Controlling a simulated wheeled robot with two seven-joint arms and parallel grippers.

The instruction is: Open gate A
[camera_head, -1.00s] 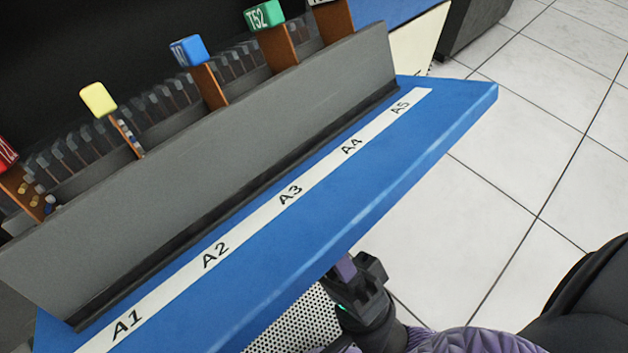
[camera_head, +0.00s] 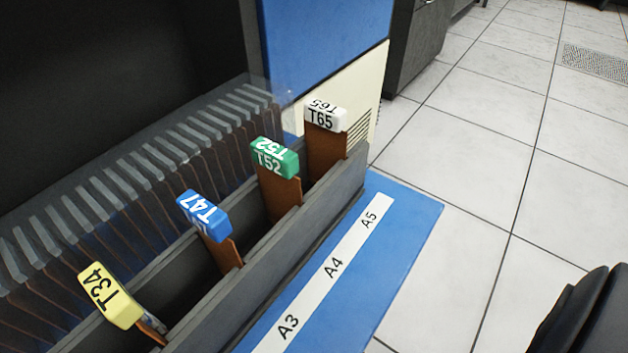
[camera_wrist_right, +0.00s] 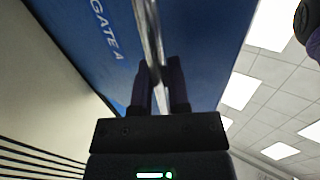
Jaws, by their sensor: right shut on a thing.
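In the right wrist view, a blue panel (camera_wrist_right: 210,50) carries the white lettering "GATE A" (camera_wrist_right: 106,30). A shiny metal bar (camera_wrist_right: 148,35) runs along it. My right gripper (camera_wrist_right: 160,85) is shut on this bar, with a dark finger on each side of it. In the head view, a blue ledge (camera_head: 395,240) has a white strip marked A3, A4 and A5. Neither gripper shows in the head view, and my left gripper is in no current view.
A grey trough wall (camera_head: 300,245) borders the ledge. Tabbed cards stand behind it: yellow T34 (camera_head: 110,296), blue T47 (camera_head: 203,216), green T52 (camera_head: 275,158) and white T65 (camera_head: 325,116). A dark cabinet (camera_head: 418,45) stands behind.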

